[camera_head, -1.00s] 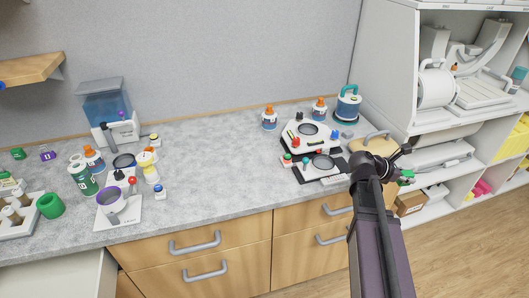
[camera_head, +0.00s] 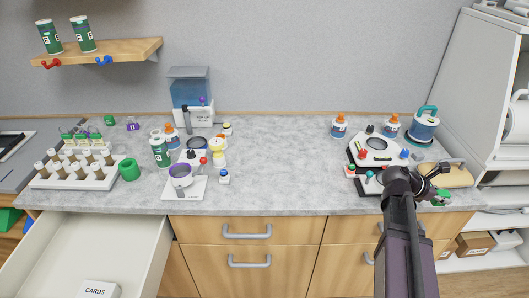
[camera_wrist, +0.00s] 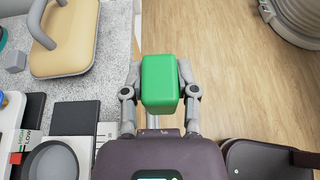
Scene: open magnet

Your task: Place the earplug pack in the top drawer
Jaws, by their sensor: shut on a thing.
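My gripper (camera_wrist: 160,92) is shut on a small green box-shaped pack (camera_wrist: 161,80), which I take as the earplug pack; no label on it is readable. In the head view the pack (camera_head: 441,197) shows as a small green shape at the end of my arm, by the counter's front right edge. In the wrist view it is held above the wooden floor, just off the counter edge. An open white drawer (camera_head: 150,245) stands at the lower left, far from my gripper, with a white box marked CARDS (camera_head: 98,290) inside.
The grey counter (camera_head: 275,180) is bare in its middle. A vial rack (camera_head: 75,178), green ring (camera_head: 129,170) and purple-rimmed pot (camera_head: 181,178) stand at left. A white instrument tray (camera_head: 375,148) and a tan handled pad (camera_wrist: 68,60) are near my arm. Closed wooden drawers (camera_head: 247,245) are below.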

